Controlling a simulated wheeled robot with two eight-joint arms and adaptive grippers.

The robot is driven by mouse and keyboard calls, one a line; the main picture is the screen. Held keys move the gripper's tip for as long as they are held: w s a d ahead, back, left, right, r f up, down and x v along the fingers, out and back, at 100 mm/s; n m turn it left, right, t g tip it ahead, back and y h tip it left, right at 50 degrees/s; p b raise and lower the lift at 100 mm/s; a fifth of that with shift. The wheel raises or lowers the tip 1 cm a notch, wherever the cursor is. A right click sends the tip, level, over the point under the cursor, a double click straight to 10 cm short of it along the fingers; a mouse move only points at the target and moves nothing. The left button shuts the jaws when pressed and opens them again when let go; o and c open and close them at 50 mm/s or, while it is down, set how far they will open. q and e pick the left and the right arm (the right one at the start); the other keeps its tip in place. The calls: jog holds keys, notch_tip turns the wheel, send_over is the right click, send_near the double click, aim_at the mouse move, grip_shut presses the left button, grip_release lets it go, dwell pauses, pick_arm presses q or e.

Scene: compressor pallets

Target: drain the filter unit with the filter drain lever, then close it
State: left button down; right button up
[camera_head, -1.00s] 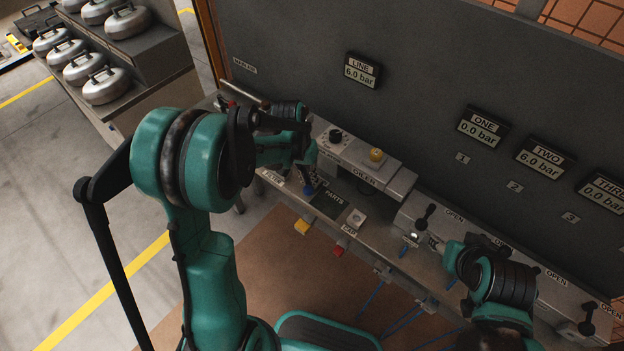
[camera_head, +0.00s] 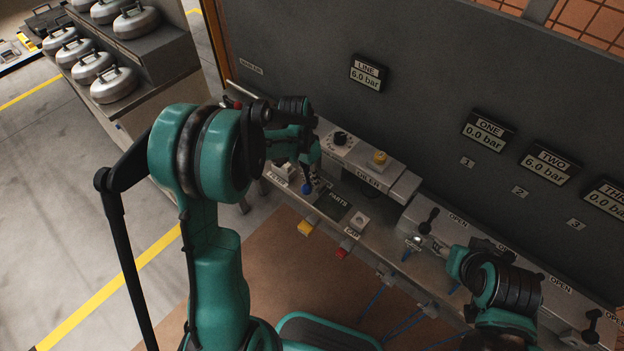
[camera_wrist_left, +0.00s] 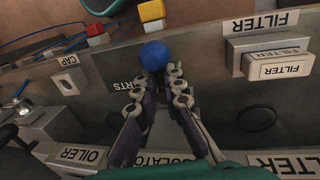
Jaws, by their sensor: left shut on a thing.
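A blue ball knob (camera_head: 307,188), apparently the end of the filter drain lever, sits at the bench's front edge between the filter and PARTS labels. It also shows in the left wrist view (camera_wrist_left: 154,55). My left gripper (camera_wrist_left: 157,82) is shut on the lever at this knob, with its fingertips against it. The lever's shaft is hidden behind the fingers. The filter unit (camera_wrist_left: 268,52), a grey block with FILTER labels, stands to the right in the left wrist view.
The oiler (camera_head: 378,172) and a cap block (camera_head: 358,220) lie to the right along the bench. Yellow (camera_head: 306,228) and red (camera_head: 343,252) blocks stick out at the front edge. The LINE gauge (camera_head: 368,73) reads 6.0 bar.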

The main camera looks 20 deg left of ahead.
pick_arm(q)
jog(key=shift+s+a+f, duration=0.1)
jog(key=shift+s, duration=0.25)
jog(key=c, duration=1.6)
grip_release()
jog(key=shift+o, duration=1)
jog(key=shift+a, duration=0.1)
jog(key=shift+s, duration=0.15)
jog(key=shift+w, duration=0.2)
jog(key=shift+r, duration=0.5)
notch_tip(320, 180, up, 11)
jog(key=a, duration=0.2)
jog(key=shift+w, duration=0.35)
